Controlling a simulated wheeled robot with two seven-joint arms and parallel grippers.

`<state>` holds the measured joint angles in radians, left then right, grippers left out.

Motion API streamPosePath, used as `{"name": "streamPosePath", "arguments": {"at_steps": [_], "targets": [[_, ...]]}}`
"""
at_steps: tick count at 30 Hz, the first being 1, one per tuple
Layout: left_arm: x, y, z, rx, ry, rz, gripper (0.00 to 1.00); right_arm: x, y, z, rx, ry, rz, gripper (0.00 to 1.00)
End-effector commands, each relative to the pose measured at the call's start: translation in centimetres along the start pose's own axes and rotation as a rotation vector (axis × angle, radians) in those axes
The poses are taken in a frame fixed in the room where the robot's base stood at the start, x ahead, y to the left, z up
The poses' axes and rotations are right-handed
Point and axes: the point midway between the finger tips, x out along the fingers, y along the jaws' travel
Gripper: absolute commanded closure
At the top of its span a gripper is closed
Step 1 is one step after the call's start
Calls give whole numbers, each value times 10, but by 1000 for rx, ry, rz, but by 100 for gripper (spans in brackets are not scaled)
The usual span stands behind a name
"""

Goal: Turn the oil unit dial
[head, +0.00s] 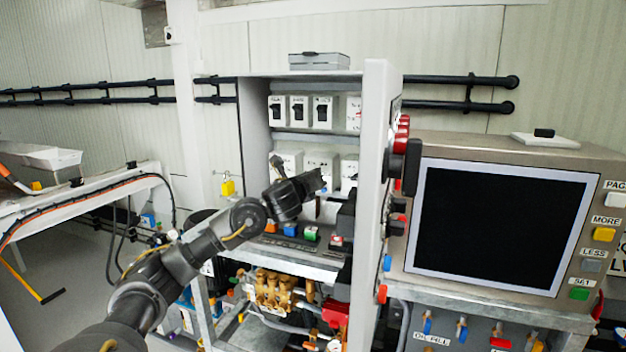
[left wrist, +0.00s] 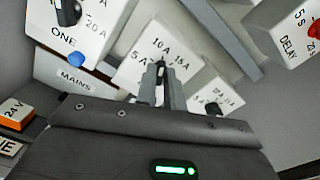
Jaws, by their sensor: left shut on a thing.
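My left arm reaches into the open grey cabinet (head: 376,150). My left gripper (head: 322,180) is in front of the lower row of white dial boxes. In the left wrist view, the two fingers of this gripper (left wrist: 161,82) are shut on the black dial (left wrist: 160,68) of a white box (left wrist: 178,47). This box is marked 5 A, 10 A and 15 A. The dial points near the 10 A mark. The rest of the box's label is hidden behind my gripper, so I cannot read its name. My right gripper is not in view.
An orange 24V block (left wrist: 14,110) is at the lower left. A dark screen (head: 500,230) stands right of the cabinet. Brass pump parts (head: 272,292) are below.

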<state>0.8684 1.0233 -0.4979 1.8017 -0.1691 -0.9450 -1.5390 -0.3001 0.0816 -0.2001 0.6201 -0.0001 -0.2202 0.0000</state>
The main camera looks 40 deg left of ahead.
Motion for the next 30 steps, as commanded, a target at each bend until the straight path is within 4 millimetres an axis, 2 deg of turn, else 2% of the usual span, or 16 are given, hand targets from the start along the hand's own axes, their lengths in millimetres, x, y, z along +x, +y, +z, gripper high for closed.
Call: {"name": "streamPosePath", "arguments": {"at_steps": [18, 30], "targets": [[0, 2, 0, -569, 0, 0, 100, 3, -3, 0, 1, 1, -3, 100], [0, 2, 0, -805, 0, 0, 100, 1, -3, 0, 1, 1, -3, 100]]}}
